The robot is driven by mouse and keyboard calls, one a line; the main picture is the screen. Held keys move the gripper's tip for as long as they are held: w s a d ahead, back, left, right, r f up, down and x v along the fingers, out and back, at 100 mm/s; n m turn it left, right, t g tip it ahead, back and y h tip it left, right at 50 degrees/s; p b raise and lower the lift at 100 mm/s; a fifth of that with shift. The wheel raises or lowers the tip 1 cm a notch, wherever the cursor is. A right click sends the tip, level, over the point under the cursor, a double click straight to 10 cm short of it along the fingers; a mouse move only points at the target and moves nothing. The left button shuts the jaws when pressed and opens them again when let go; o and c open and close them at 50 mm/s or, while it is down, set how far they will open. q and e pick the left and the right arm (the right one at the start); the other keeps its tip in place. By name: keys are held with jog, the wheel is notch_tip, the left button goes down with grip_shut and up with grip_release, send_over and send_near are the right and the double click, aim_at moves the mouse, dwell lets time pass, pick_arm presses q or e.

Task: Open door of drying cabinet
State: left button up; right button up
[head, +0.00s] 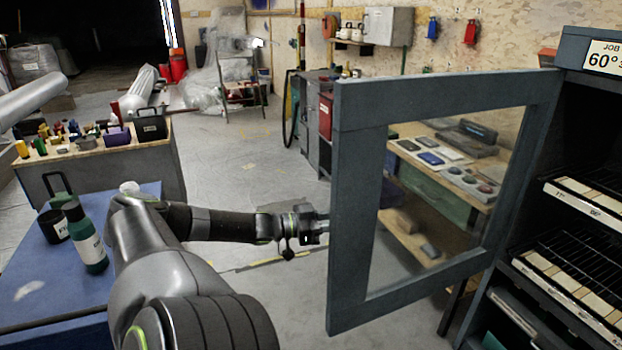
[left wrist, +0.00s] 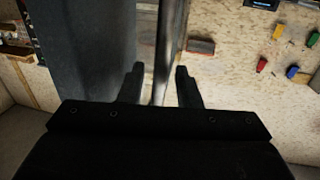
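The drying cabinet (head: 588,45) stands at the right edge of the head view, with wire racks visible inside. Its door (head: 352,200), a grey-blue frame around a clear pane, is swung wide open, standing out from the cabinet with its free edge to the left. My left gripper (head: 318,226) is at that free edge, its fingertips partly hidden by the door. In the left wrist view, my left gripper (left wrist: 160,88) has its fingers apart. A slim vertical bar (left wrist: 163,45) lies between them with gaps on both sides. My right gripper is not in view.
Open floor (head: 240,170) lies beyond my arm. A workbench shows through the door pane.

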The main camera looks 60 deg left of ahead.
pick_arm(q)
jog(key=p+v, duration=0.2)
jog(key=v, duration=1.5)
jog(key=shift+p, duration=0.4)
jog(key=shift+a, duration=0.1)
